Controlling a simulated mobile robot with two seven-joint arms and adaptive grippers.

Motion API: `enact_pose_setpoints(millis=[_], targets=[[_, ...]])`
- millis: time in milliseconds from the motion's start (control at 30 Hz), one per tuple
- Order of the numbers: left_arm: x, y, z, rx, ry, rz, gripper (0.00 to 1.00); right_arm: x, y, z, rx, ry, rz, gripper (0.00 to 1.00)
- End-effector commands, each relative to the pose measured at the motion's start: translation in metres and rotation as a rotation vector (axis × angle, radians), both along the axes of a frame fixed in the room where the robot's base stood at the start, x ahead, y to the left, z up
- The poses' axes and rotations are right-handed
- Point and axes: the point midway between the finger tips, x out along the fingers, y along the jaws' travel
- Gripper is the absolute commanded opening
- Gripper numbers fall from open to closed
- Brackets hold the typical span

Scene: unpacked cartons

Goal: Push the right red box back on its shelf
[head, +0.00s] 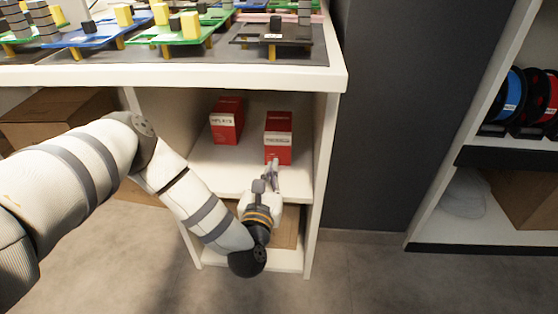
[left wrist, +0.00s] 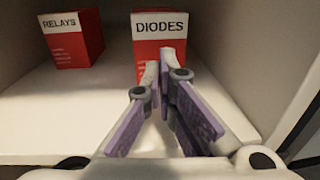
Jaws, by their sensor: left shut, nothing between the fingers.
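The right red box (head: 278,136) stands upright on the white shelf (head: 220,178) under the bench. In the left wrist view this red box (left wrist: 160,24) has a white label reading DIODES. A second red box (head: 227,120) stands to its left; its label reads RELAYS in the left wrist view (left wrist: 73,40). My left gripper (head: 272,166) is shut and empty, with its fingertips at the lower front of the right red box. The fingertips (left wrist: 159,62) overlap the box front in the left wrist view; I cannot tell whether they touch. My right gripper is not in view.
The shelf's right side panel (head: 323,145) stands close to the right red box. The bench top (head: 200,76) above carries circuit boards. A brown carton (head: 55,113) is at the left. Spools (head: 510,100) sit on a rack at the right.

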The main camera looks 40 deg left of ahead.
Motion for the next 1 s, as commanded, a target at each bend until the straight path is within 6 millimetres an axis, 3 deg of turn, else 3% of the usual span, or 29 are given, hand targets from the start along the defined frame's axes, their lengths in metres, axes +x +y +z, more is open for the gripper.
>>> enact_pose_setpoints(millis=[100, 300, 767, 1000], targets=[[0.021, 0.011, -0.002, 0.0, -0.001, 0.001, 0.0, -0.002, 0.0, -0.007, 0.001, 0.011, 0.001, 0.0], [0.043, 0.022, -0.002, 0.0, 0.001, 0.0, 0.0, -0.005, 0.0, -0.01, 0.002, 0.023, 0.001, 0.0], [0.051, 0.026, -0.001, -0.001, 0.0, 0.001, 0.0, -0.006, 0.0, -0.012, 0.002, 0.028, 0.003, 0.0], [0.095, 0.049, -0.008, 0.0, 0.002, 0.002, 0.0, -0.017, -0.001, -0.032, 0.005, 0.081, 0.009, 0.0]])
